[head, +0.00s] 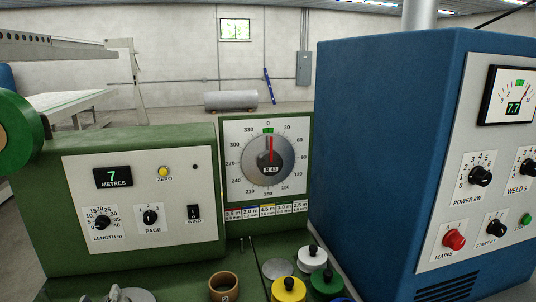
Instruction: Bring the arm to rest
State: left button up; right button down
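Neither of my grippers shows in the head view, and no arm of mine can be made out. What the task calls the arm cannot be picked out for sure. A round grey dial (268,160) with a degree scale stands in the middle, its red pointer straight up near 0 and a small label reading R 43. A grey metal piece (118,296) is cut off at the bottom left edge, and I cannot tell what it is.
A green control box (130,250) reads 7 metres and carries knobs and a switch. A blue cabinet (385,150) with a meter at 7.7 fills the right. Several round pieces, among them a yellow one (288,290), stand in front. A grey cylinder (231,101) lies behind.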

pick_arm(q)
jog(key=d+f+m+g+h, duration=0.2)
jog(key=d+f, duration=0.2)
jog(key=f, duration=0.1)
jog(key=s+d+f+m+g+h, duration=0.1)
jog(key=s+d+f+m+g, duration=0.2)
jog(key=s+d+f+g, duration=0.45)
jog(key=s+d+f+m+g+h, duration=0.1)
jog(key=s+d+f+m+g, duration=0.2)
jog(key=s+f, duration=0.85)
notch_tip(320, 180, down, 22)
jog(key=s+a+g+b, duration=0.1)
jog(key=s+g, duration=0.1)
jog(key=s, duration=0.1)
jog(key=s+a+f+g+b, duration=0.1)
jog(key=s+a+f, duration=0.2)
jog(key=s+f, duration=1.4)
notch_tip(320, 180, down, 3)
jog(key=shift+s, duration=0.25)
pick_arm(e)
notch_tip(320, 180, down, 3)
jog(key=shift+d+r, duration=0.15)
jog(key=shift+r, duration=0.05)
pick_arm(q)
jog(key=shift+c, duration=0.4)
